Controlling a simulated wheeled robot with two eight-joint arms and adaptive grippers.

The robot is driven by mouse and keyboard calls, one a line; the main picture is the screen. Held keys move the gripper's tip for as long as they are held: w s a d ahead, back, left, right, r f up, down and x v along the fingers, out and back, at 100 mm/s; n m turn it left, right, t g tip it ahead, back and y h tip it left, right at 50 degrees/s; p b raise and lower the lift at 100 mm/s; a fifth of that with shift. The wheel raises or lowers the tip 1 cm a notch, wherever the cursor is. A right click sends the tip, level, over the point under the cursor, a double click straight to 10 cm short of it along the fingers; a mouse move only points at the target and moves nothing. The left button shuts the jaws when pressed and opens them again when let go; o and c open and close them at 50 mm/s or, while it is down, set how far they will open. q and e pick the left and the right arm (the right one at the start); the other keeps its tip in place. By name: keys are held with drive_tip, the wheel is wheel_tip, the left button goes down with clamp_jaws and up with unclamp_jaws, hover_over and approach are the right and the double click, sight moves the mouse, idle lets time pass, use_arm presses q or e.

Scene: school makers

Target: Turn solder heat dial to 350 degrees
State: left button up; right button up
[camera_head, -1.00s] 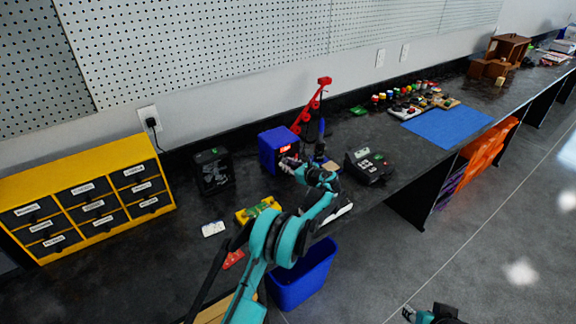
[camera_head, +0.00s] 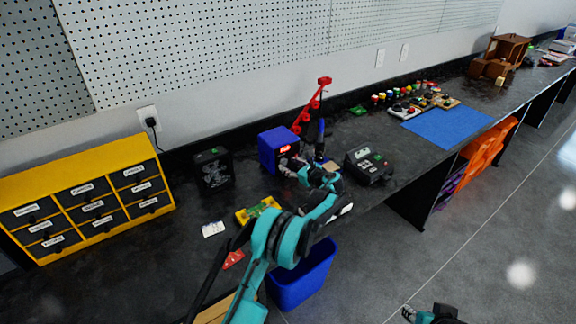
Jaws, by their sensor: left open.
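The blue solder station (camera_head: 274,145) stands on the dark workbench (camera_head: 372,206), near the middle of the view. Its front has a small lit red display (camera_head: 285,149), too small to read. My left gripper (camera_head: 286,164) is at the station's front, just below the display. It is open. The heat dial cannot be made out; the gripper covers the lower front, and I cannot tell whether it touches the dial. A part of my right arm (camera_head: 434,314) shows at the bottom edge, over the floor; whether its gripper is open is too small to tell.
A black device (camera_head: 370,165) stands right of my left gripper. A red jointed arm (camera_head: 312,108) rises behind the station. A black fan box (camera_head: 213,168) and yellow drawers (camera_head: 90,202) are at left. A blue mat (camera_head: 447,127) lies at right. A blue bin (camera_head: 303,277) is below the bench edge.

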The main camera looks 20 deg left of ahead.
use_arm(q)
drive_tip(key=v, duration=1)
drive_tip(key=shift+s+d+r, duration=0.1)
drive_tip(key=shift+d, duration=0.05)
